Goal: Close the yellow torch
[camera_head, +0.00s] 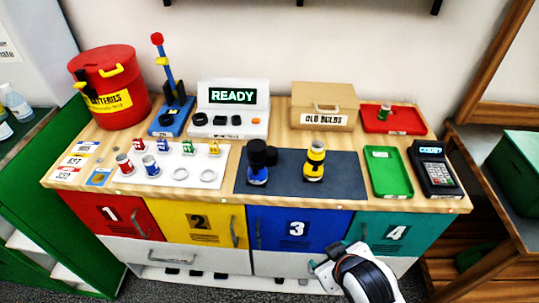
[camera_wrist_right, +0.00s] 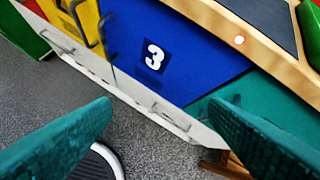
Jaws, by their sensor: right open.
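The yellow torch (camera_head: 314,160) stands upright on the dark mat (camera_head: 284,184) in the head view, with a black band near its top. A blue torch (camera_head: 257,174) stands to its left on the same mat, with black parts on top. I cannot tell whether the yellow torch's cap is on. My right gripper (camera_head: 322,268) is low in front of the cabinet, below the tabletop and well apart from the torch. In the right wrist view its two teal fingers (camera_wrist_right: 160,150) are wide apart with nothing between them. My left gripper is not in view.
A green tray (camera_head: 389,172) and a card terminal (camera_head: 435,170) stand right of the mat. The old bulbs box (camera_head: 323,104) and READY console (camera_head: 228,108) stand behind. A white board (camera_head: 130,180) with small batteries lies left. Cabinet doors and handles front the table.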

